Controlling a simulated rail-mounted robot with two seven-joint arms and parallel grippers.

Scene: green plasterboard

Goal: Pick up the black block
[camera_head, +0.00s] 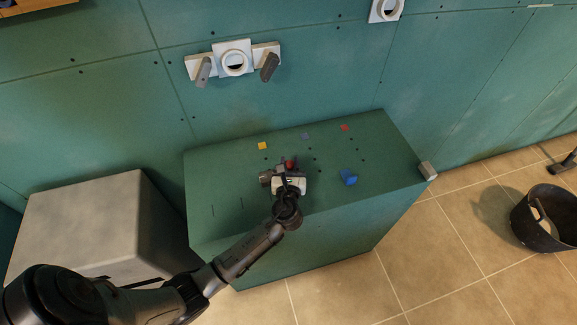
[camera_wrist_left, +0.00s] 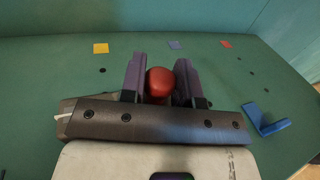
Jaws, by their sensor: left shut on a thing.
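My left gripper (camera_head: 287,168) is over the green box-shaped table. In the left wrist view its two purple-grey fingers (camera_wrist_left: 160,82) stand on either side of a red rounded object (camera_wrist_left: 160,84) and are shut on it. The red object also shows in the head view (camera_head: 290,164), just beyond the gripper body. I cannot tell whether it touches the table top. I cannot make out a black block in either view. My right gripper is not in view.
The green table (camera_head: 225,175) carries a yellow square (camera_head: 262,146), a purple-blue square (camera_head: 306,135), a red square (camera_head: 345,128) and a blue angled piece (camera_head: 348,177). A grey box (camera_head: 85,220) stands left. A black bucket (camera_head: 530,235) is on the floor right.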

